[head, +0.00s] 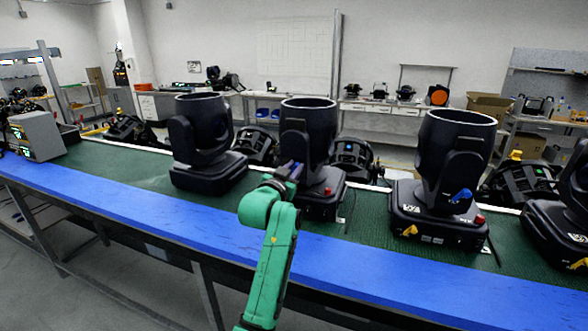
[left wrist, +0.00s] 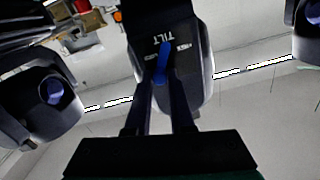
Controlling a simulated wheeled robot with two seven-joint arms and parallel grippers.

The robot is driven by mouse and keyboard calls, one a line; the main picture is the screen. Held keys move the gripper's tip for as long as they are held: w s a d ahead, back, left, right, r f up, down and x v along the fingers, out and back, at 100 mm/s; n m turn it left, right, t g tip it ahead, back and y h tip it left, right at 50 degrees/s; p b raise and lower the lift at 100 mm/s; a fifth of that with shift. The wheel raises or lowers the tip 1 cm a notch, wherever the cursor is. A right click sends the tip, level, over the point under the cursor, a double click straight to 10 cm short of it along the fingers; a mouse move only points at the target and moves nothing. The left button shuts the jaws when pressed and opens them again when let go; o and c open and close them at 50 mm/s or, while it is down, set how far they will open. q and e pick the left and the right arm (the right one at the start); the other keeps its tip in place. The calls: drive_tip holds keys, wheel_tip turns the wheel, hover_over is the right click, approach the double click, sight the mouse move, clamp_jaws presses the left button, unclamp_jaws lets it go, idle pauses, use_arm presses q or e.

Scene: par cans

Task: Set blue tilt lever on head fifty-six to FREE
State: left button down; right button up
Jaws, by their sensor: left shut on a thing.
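My left gripper (head: 290,171) reaches up to the yoke of the middle black moving head (head: 307,118) on the green bench top. In the left wrist view its two dark fingers (left wrist: 163,82) are shut on the blue tilt lever (left wrist: 163,66). The lever sits on a dark panel with the word TILT, upside down in that view; the smaller lettering beside it is too blurred to read. A red knob (head: 328,191) shows on the base of this head. I can read no head number. My right gripper is not in view.
Another head (head: 207,125) stands to the left. One on the right (head: 455,135) has its own blue lever (head: 461,196) and a yellow lever (head: 409,231). Several more lights lie behind. The blue front strip (head: 130,206) of the bench is clear.

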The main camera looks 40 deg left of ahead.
sight(287, 162)
use_arm(q)
drive_tip(key=shift+n, duration=0.3)
drive_tip(key=shift+s+a+f+n+p, duration=0.15)
drive_tip(key=shift+a+n+p, duration=0.4)
drive_tip(key=shift+n+p, duration=0.95)
drive_tip(key=shift+s+a+r+n+p, duration=0.15)
drive_tip(key=shift+a+n+p, duration=0.4)
drive_tip(key=shift+n, duration=1.75)
drive_tip(key=shift+s+a+f+n+p, duration=0.1)
drive_tip(key=shift+s+a+n+p, duration=0.3)
drive_tip(key=shift+n+p, duration=1.1)
drive_tip(key=shift+w+a+n+b, duration=0.1)
drive_tip(key=shift+w+n+b, duration=0.05)
drive_tip(key=shift+n+b, duration=0.3)
drive_tip(key=c, duration=0.8)
unclamp_jaws()
